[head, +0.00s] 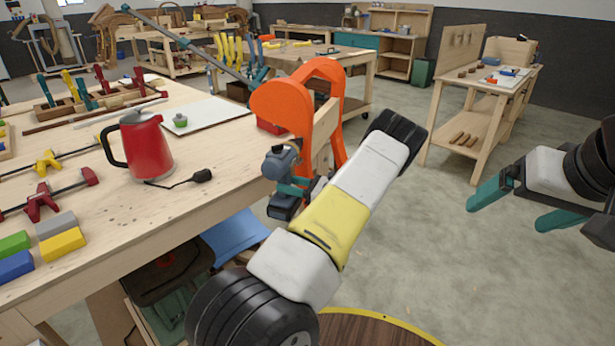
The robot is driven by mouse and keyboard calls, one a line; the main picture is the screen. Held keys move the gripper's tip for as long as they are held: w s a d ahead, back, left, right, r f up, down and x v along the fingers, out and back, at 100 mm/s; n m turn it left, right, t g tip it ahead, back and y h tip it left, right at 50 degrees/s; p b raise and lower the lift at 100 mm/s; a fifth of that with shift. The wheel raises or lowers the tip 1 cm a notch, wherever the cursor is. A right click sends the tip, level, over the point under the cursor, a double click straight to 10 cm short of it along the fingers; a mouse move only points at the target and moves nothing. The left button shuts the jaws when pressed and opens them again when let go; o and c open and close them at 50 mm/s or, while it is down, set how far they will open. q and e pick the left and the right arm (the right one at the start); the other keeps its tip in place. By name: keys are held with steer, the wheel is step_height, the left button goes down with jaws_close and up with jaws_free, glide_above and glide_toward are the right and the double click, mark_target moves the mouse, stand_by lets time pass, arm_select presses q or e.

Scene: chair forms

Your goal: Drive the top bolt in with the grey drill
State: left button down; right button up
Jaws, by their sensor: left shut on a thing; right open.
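The grey drill (281,163) is upright beside the workbench's right edge, at the orange chair form. My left gripper (294,188) is shut on the drill; its teal fingers show in part behind my forearm. The orange chair form (284,104) has two curved orange sides with a pale wooden piece (325,125) between them. The top bolt cannot be made out; the drill and my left arm cover part of the form. I cannot tell whether the drill tip touches anything. My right gripper (510,214) is open and empty at the right, over bare floor.
The workbench (95,235) at left holds a red kettle (148,145), a black corded plug (202,176), clamps and coloured blocks (62,244). A blue item and dark bin lie below. A wooden shelf bench (490,105) stands back right. The floor between is clear.

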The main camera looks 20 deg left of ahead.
arm_select(q)
steer(key=shift+w+r, duration=0.15)
steer(key=shift+w, duration=0.65)
stand_by(1.4)
steer(key=shift+s, duration=3)
